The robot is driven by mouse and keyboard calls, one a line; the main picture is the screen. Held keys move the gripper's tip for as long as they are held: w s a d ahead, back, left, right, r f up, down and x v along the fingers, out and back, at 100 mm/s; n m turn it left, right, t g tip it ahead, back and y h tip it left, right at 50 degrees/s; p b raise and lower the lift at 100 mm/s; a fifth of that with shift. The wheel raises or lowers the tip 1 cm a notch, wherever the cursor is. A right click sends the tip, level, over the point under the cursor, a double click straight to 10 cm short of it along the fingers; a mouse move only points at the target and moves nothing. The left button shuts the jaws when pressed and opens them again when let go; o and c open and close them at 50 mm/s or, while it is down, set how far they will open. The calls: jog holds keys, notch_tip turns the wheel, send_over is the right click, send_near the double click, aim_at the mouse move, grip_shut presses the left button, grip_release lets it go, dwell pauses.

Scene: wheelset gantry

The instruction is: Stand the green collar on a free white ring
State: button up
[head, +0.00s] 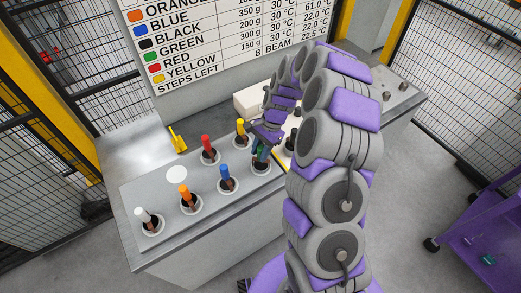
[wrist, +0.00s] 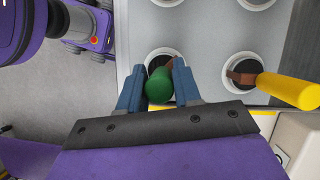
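The green collar (wrist: 158,86) shows in the wrist view as a rounded green top, seen nearly end-on, between my gripper's two blue fingers. My gripper (wrist: 160,72) closes on it from both sides with no clear gap. A brown part and a white-rimmed dark hole show just beyond the green top. In the head view the green collar (head: 261,154) is at the right end of the row, partly hidden by my gripper (head: 266,136). A bare white ring (head: 176,174) lies flat at the left rear of the grey bench top, with nothing standing on it.
White (head: 145,216), orange (head: 186,194), blue (head: 225,174), red (head: 207,145) and yellow (head: 240,128) pieces stand in rings on the grey bench (head: 125,190). The yellow piece is close right of my gripper in the wrist view. A board (head: 215,45) stands behind.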

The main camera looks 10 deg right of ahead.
jog(key=o, duration=0.4)
jog(key=shift+o, duration=0.2)
jog(key=p+v, duration=0.2)
jog(key=v, duration=1.5)
